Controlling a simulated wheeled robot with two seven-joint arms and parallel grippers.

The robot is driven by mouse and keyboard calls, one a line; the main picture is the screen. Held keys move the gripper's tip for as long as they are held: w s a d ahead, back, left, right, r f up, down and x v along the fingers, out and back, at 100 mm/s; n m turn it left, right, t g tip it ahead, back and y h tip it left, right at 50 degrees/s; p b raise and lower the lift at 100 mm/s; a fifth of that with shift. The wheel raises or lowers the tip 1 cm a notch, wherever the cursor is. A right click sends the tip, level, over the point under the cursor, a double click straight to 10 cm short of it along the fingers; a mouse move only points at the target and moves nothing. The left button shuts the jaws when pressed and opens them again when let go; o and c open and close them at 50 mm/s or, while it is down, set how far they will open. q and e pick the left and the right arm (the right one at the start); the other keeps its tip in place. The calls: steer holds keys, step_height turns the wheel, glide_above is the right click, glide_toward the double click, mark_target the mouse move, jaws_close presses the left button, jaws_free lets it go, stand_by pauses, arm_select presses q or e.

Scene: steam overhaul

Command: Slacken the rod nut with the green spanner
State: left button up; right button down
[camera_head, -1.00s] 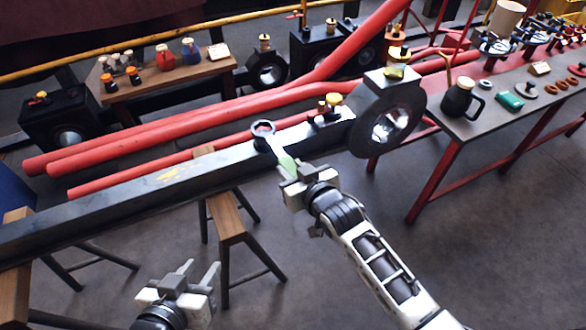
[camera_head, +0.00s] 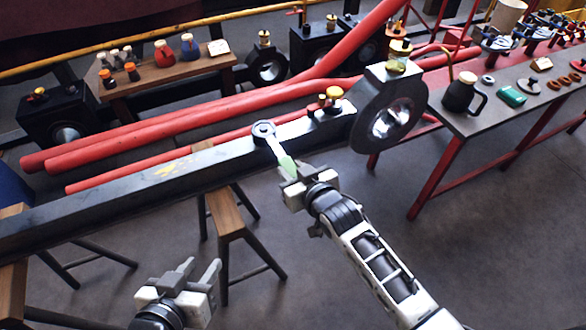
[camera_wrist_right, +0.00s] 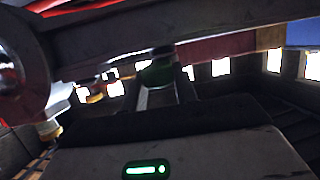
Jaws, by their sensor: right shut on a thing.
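The green spanner (camera_head: 287,165) has a green grip and a pale shank that ends in a dark ring head. My right gripper (camera_head: 292,180) is shut on its green grip, just in front of the dark rod (camera_head: 205,167). The ring head lies nearly flat at the rod's upper face, with something dark inside it, seemingly the rod nut (camera_head: 263,129); I cannot tell how fully it is seated. In the right wrist view the green grip (camera_wrist_right: 157,74) shows between my fingers, and the head is hidden. My left gripper (camera_head: 198,272) is open and empty, low in front of the rod.
The rod's big round end (camera_head: 402,90) stands to the right, with a small brass-capped fitting (camera_head: 331,97) beside it. A wooden trestle (camera_head: 229,215) is under the rod. Red pipes run behind. A workbench (camera_head: 470,122) with a dark jug (camera_head: 461,93) is at right.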

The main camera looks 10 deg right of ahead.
steer(key=shift+w, duration=0.1)
stand_by(0.4)
steer(key=shift+w+d+r+n+y, duration=0.15)
steer(key=shift+w+d+n+y, duration=0.05)
steer(key=shift+d+n+y, duration=0.15)
steer(key=shift+w+d+n+y, duration=0.25)
steer(key=shift+d+n+y, duration=0.2)
steer(key=shift+d, duration=0.1)
steer(key=shift+g, duration=0.3)
steer(key=shift+w+d+n+g+y+b, duration=0.55)
steer(key=shift+d+n+y+b, duration=0.15)
steer(key=shift+d+y+b, duration=0.25)
